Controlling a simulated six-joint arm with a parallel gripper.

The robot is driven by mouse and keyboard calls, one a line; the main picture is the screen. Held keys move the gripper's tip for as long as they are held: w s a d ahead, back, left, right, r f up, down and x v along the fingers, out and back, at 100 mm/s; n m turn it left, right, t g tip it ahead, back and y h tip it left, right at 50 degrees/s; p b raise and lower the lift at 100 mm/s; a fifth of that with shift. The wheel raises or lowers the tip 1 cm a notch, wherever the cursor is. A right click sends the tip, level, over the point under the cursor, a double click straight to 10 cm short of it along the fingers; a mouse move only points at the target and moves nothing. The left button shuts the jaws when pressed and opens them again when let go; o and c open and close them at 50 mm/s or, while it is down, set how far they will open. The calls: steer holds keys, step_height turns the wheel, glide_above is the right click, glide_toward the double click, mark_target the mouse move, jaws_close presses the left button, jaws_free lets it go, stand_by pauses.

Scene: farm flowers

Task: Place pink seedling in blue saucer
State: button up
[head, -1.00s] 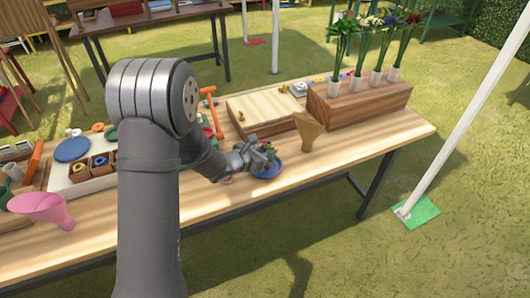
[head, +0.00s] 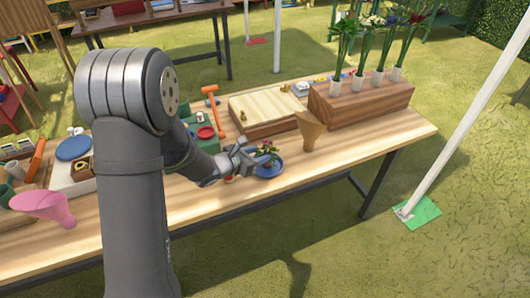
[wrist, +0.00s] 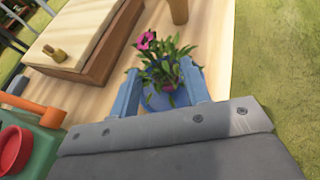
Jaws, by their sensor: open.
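The pink seedling (head: 267,151), with green leaves and pink blooms, stands in the blue saucer (head: 272,171) near the table's front edge. My gripper (head: 247,158) is open, just left of the plant in the head view. In the wrist view the seedling (wrist: 170,62) shows beyond and between my two blue-grey fingers (wrist: 162,90), with the blue saucer (wrist: 158,102) beneath it. The seedling's base is mostly hidden by leaves, so I cannot tell whether a finger touches it.
Behind are a wooden box with a pale lid (head: 262,108) and a wooden flower stand (head: 360,100). A green tray with a red dish (head: 206,132) is at the left. The table's right end is clear.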

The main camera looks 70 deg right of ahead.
mark_target(266, 151)
steer(key=v, duration=0.7)
steer(key=x, duration=1.2)
steer(key=shift+f, duration=0.25)
step_height(266, 151, up, 3)
steer(key=shift+a+f, duration=0.1)
steer(key=shift+r, duration=0.6)
